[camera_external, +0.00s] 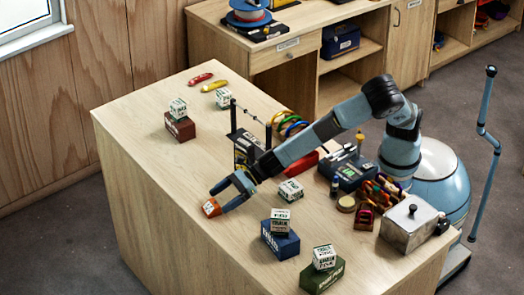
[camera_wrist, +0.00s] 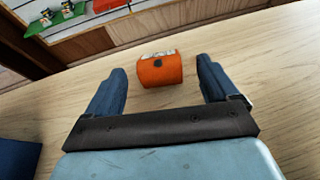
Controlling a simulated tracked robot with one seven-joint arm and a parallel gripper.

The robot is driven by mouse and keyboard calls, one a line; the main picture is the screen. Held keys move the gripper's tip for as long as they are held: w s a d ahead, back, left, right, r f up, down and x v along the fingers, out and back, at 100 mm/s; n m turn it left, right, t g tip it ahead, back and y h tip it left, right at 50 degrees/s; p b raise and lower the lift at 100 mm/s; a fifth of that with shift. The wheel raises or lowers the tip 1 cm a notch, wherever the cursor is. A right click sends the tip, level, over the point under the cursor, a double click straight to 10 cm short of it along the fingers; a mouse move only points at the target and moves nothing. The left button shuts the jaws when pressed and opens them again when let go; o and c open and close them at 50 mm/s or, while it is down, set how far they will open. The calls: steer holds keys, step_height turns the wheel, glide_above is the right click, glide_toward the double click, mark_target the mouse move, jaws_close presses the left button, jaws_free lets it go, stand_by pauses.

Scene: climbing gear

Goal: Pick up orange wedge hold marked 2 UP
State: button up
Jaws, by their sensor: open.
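The orange wedge hold (camera_external: 210,208) rests on the wooden workbench near its front left edge. It also shows in the wrist view (camera_wrist: 160,71), with a dark round hole in its near face and a pale, unreadable label on top. My gripper (camera_external: 229,195) is low over the bench, beside the hold. In the wrist view my gripper (camera_wrist: 160,80) has its two blue fingers wide apart, and the hold lies between and slightly beyond their tips, apart from both. The marking "2 UP" is not legible.
White marked blocks sit on a brown block (camera_external: 180,127), a blue block (camera_external: 280,240) and a green block (camera_external: 321,276). Another white block (camera_external: 290,191) is right of my gripper. A grey metal box (camera_external: 408,228) stands far right. The bench left of the hold is clear.

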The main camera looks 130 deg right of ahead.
mark_target(214, 203)
steer(key=shift+x, duration=1.95)
steer(key=c, duration=1.1)
